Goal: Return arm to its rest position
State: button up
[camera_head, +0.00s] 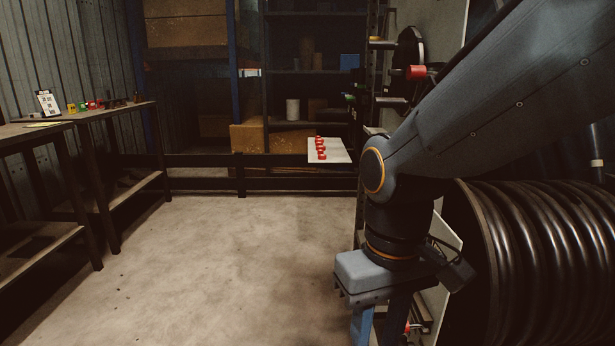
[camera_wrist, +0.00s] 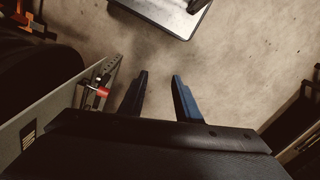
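My arm reaches in from the upper right in the head view and bends down at its wrist. My gripper (camera_head: 362,328) hangs at its lower end, partly cut off by the bottom edge. In the wrist view the two blue fingers of my gripper (camera_wrist: 160,88) point forward and stand apart. Only bare concrete floor shows between them, so it is open and empty.
A large reel of black hose (camera_head: 540,250) stands close at the right, beside my arm. A white tray with red pieces (camera_head: 340,152) is at the back. Workbenches (camera_head: 105,112) stand at the left. The floor (camera_head: 220,270) between is clear.

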jog(key=d+r+m+p, duration=0.3)
jog(key=d+r+p, duration=0.6)
jog(key=p, duration=1.1)
notch_tip(320, 180, up, 3)
jog(key=shift+s+d+f+m, duration=0.1)
jog(key=shift+s+d+m, duration=0.15)
jog(key=shift+d+m, duration=0.15)
